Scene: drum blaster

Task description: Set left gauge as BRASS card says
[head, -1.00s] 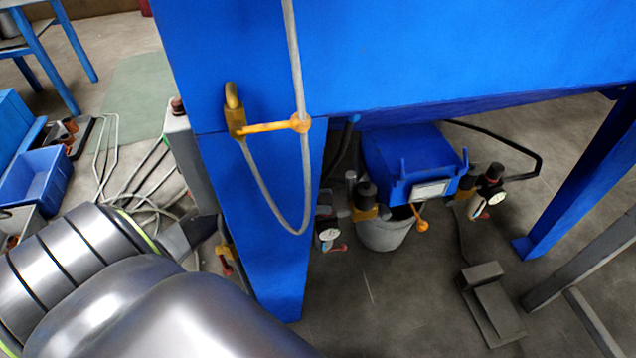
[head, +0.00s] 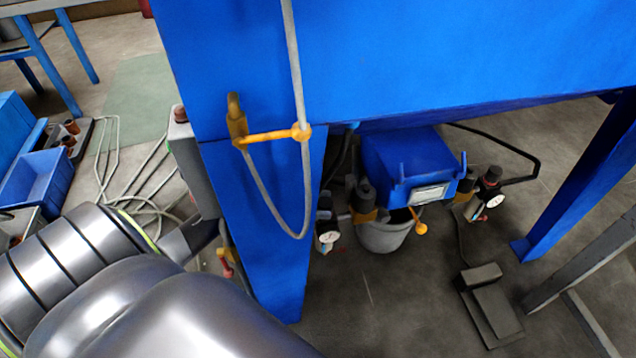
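The left gauge (head: 328,237) is a small white dial under a dark regulator knob (head: 325,203), beside the blue machine's front leg. Its reading is too small to make out. A second gauge (head: 494,201) hangs by another regulator on the right. No card marked BRASS can be read; a pale label (head: 430,193) on the blue box is illegible. My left arm fills the lower left. The dark part at its end, my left gripper (head: 196,238), is by the leg's left side, apart from the left gauge; its fingers cannot be made out. My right gripper is not visible.
The blue machine leg (head: 262,250) stands between my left arm and the left gauge. A grey cable loops down from a yellow lever (head: 270,135). A grey bucket (head: 385,237) and a foot pedal (head: 490,305) stand on the floor. Blue bins (head: 35,180) are left.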

